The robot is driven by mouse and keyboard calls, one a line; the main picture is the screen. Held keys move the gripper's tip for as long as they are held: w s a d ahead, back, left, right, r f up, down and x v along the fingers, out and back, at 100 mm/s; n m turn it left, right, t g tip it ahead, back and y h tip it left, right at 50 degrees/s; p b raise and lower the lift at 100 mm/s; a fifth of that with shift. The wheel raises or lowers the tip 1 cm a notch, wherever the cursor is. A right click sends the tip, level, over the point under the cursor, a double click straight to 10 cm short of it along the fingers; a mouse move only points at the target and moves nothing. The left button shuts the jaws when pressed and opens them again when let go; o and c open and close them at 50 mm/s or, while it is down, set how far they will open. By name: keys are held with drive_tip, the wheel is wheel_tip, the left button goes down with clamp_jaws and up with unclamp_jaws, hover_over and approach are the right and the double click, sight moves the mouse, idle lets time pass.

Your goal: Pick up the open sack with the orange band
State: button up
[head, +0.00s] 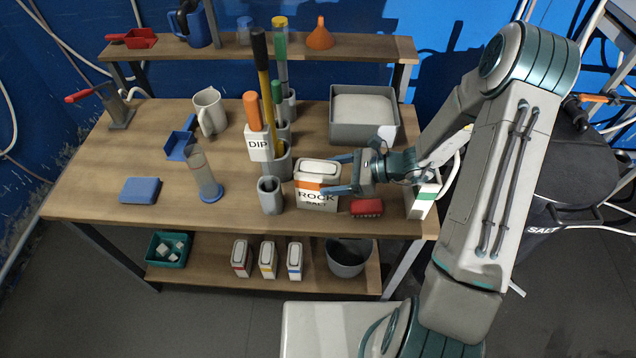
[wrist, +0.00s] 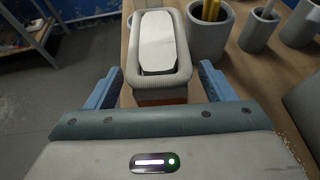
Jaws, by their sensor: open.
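The sack with the orange band (head: 317,199) stands upright near the front edge of the bench, with "ROCK SALT" printed on its front. In the wrist view, its pale top with a dark-edged rim (wrist: 158,45) faces up, and a strip of orange shows below it. My gripper (head: 330,174) reaches in from the right, with one blue finger on the far side of the sack and one on the near side. In the wrist view, the open fingers (wrist: 160,72) flank the sack; small gaps seem to show, and contact is unclear. The near finger partly covers the orange band.
A grey cup (head: 270,196) stands close left of the sack. A red block (head: 367,208) lies just right of it, and a green-banded carton (head: 423,199) is farther right. A grey bin (head: 364,126) is behind. Smaller sacks (head: 267,259) stand on the lower shelf.

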drive_tip(key=shift+x, duration=1.45)
clamp_jaws()
drive_tip(key=shift+r, duration=0.1)
drive_tip(key=shift+r, duration=0.1)
